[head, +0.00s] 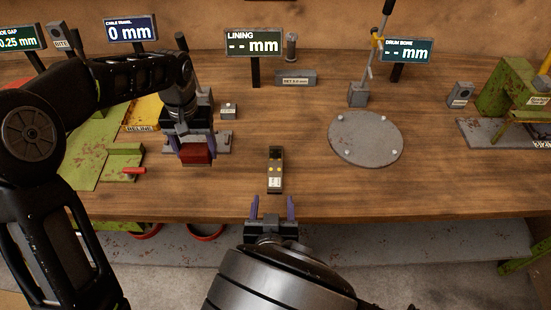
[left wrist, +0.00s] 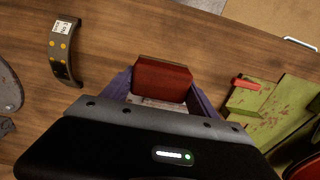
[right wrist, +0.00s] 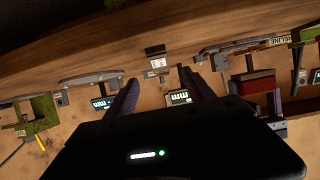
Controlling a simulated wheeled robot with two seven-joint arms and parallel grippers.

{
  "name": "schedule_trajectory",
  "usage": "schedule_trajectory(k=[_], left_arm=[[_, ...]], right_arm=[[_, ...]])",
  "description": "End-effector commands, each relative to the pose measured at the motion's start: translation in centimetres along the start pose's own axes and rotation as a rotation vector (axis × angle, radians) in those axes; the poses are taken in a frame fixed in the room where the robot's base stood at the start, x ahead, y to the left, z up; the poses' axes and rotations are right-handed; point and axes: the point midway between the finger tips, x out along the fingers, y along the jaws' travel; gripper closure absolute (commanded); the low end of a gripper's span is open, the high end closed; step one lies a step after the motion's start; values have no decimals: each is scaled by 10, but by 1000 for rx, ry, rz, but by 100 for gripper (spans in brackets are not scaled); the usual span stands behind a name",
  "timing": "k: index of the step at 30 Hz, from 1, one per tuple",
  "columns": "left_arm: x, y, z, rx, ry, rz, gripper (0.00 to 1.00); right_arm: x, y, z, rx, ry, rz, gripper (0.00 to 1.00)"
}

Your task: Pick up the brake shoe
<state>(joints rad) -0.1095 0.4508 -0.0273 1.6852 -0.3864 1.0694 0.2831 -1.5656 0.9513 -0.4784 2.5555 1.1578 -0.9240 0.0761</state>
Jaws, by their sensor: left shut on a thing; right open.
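The brake shoe (head: 275,170) lies near the front edge of the table, a dark curved piece with yellow dots and a white label. It shows clearly in the left wrist view (left wrist: 64,52) and end-on in the right wrist view (right wrist: 155,65). My right gripper (head: 271,207) is open and empty, just in front of the table edge, with the shoe ahead of its fingers. My left gripper (head: 196,150) is shut on a red block (left wrist: 162,80), left of the shoe. The block's underside is partly hidden.
A round grey plate (head: 366,138) with a stand lies to the right. A lining readout (head: 253,43) and a grey block (head: 296,78) stand behind. A green fixture (head: 124,157) with a red handle is at left. The wood around the shoe is clear.

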Motion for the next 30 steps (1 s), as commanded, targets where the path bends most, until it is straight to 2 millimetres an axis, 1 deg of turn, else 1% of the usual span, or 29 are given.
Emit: schedule_trajectory(k=[7,11,14,20,21,25,27,30], left_arm=[[0,0,0,0,0,0,76],[6,0,0,0,0,0,76],[18,0,0,0,0,0,76],[51,0,0,0,0,0,76],[40,0,0,0,2,0,76],[38,0,0,0,1,0,76],[38,0,0,0,1,0,76],[38,0,0,0,0,0,76]], right_arm=[[0,0,0,0,-1,0,38],[3,0,2,2,0,0,38],[10,-1,5,3,0,-1,38],[28,0,8,5,-1,-2,38],[35,1,1,-1,-1,4,38],[57,1,0,-2,-2,3,38],[64,1,1,-2,-2,2,38],[68,0,0,-1,-2,-1,38]])
